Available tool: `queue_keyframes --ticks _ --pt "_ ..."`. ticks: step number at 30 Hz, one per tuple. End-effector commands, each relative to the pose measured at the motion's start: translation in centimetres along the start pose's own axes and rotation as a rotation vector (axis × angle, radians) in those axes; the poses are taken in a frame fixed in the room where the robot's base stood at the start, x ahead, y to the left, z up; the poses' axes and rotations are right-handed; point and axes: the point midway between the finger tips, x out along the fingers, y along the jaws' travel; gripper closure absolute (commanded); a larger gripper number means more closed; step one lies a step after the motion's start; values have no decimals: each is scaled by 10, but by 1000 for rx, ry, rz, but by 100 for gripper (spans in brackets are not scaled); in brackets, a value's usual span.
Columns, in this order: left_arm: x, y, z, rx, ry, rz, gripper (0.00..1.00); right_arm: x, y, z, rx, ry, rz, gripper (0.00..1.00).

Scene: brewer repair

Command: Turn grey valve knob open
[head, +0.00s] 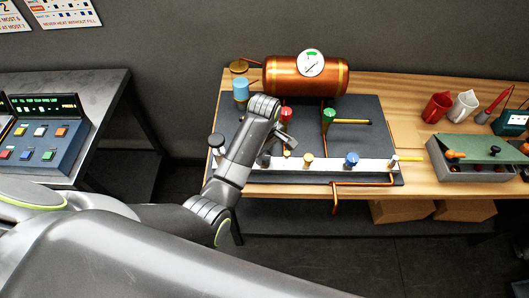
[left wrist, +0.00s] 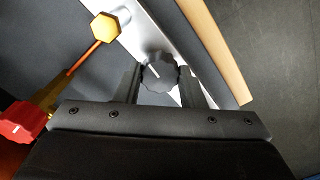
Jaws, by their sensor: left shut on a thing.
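The grey valve knob (left wrist: 160,72) is dark with a scalloped rim and a white pointer line slanting to the upper left in the left wrist view. It sits on the pale metal rail (left wrist: 150,40), which runs along the front of the bench in the head view (head: 330,163). My left gripper (left wrist: 160,80) is shut on the knob, one finger on each side. In the head view, my left arm hides most of the area around the left gripper (head: 279,148). My right gripper is not in view.
Other knobs are yellow (head: 308,159), blue (head: 351,158), red (head: 286,114) and green (head: 329,115). A black-topped knob (head: 217,141) stands at the left end. A copper tank with a gauge (head: 290,76) lies behind. A grey toolbox (head: 470,165) stands right.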

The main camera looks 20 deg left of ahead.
Motion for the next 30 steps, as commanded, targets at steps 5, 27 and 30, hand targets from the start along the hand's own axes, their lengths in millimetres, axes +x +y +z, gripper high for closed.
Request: queue_keyframes --ticks 5,27,30 --pt "-2 1 -1 -62 4 4 87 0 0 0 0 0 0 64" --pt "-1 1 -1 -97 4 3 46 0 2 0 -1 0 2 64" --pt "-1 0 -1 -96 3 2 42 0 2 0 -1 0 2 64"
